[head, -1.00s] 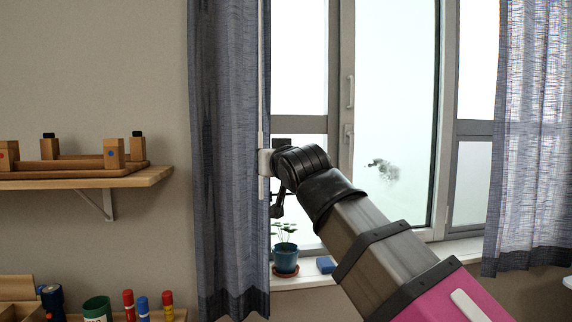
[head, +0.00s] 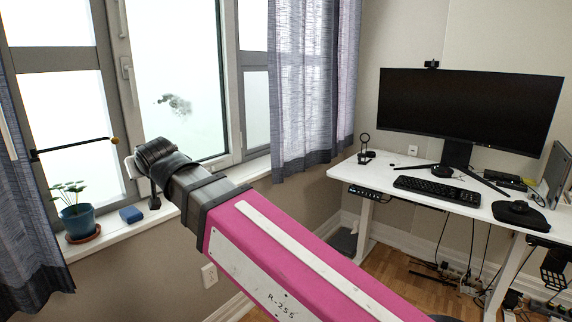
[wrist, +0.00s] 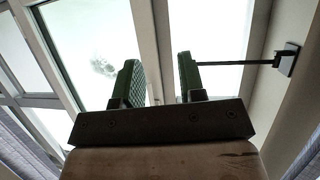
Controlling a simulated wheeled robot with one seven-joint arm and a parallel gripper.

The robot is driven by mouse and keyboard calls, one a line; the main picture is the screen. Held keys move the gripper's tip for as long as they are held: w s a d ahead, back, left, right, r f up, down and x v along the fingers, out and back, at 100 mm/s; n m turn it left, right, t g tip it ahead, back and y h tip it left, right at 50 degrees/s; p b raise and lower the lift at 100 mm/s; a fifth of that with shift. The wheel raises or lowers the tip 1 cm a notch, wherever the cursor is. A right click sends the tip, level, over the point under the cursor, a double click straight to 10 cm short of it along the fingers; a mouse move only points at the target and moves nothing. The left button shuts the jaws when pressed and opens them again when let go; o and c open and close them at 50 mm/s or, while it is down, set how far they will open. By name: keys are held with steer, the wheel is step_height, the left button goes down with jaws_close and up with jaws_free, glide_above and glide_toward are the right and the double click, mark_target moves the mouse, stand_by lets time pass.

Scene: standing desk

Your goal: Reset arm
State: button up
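My arm (head: 270,235) has a pink link and reaches from the bottom right of the head view toward the window. Its dark wrist end (head: 165,165) is in front of the window and above the sill. In the wrist view my gripper (wrist: 157,62) has two green-lined fingers, set well apart. Nothing is between them but the window frame behind. In the head view the fingers cannot be made out clearly.
A potted plant (head: 77,220) and a blue block (head: 131,214) stand on the sill, left of my wrist. A dark rod (head: 75,149) juts out above them. Curtains (head: 300,90) hang beside the window. A white desk (head: 400,190) with a monitor (head: 468,105) stands right.

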steer(key=w+d+f+m+g+h, duration=0.1)
steer(key=w+d+f+h, duration=0.1)
steer(key=w+d+f, duration=0.5)
steer(key=w+d+f+m+g+h, duration=0.1)
steer(key=w+d+f+m+h, duration=0.2)
steer(key=d+f, duration=0.75)
steer(key=w+d+f+g+h, duration=0.1)
steer(key=w+d+f+h, duration=0.1)
steer(key=w+d+f, duration=0.55)
steer(key=s+d+f+m+g, duration=0.1)
steer(key=s+d+f+g, duration=0.1)
steer(key=d+f, duration=0.5)
steer(key=s+d+f+m+g+h, duration=0.1)
steer(key=s+d+f+m+g, duration=0.1)
steer(key=d+f, duration=0.6)
steer(key=s+d+f+m+g+h, duration=0.1)
steer(key=s+d+f, duration=0.3)
steer(key=d, duration=1.4)
step_height(320, 180, down, 3)
steer(key=shift+s+d+f+m+g, duration=0.15)
steer(key=shift+m+g, duration=0.45)
steer(key=shift+g, duration=0.2)
